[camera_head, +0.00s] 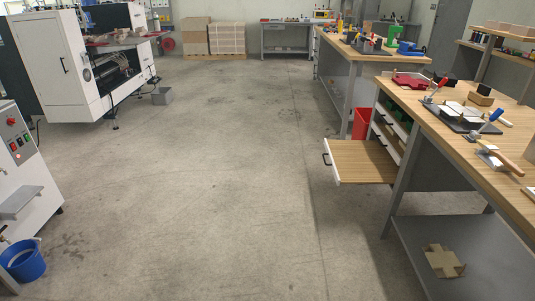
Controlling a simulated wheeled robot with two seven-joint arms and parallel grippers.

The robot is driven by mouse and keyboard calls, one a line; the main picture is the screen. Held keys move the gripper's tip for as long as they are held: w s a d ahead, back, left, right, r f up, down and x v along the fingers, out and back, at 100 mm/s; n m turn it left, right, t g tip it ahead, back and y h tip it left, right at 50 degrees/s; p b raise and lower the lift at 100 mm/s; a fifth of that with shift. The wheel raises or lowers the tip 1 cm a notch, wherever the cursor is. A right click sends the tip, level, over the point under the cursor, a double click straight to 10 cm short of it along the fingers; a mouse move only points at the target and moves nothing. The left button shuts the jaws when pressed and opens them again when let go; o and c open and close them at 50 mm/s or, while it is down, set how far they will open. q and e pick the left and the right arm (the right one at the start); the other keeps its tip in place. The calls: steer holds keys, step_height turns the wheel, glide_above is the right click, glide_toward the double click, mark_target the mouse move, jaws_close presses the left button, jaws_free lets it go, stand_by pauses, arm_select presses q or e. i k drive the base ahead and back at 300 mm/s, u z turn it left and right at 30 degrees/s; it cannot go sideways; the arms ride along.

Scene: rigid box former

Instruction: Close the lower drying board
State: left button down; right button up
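The lower drying board (363,162) is a wooden board with a white front and a dark handle (326,159). It is pulled out to the left from under the workbench (460,128), over the floor. Above it, more fronts with dark handles (380,120) sit in the bench's side, much farther in. Neither of my grippers is in view, and nothing touches the board.
A red bin (360,124) stands behind the board. A grey lower shelf (455,245) with a cardboard blank (444,262) is under the bench. White machines stand at left, with a blue bucket (22,262). The concrete floor (215,170) between is clear.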

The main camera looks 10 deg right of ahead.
mark_target(352, 162)
steer(key=u, duration=0.8)
steer(key=i, duration=0.8)
steer(key=z, duration=0.4)
steer(key=i, duration=2.25)
steer(key=z, duration=1.85)
steer(key=i, duration=0.85)
steer(key=z, duration=0.8)
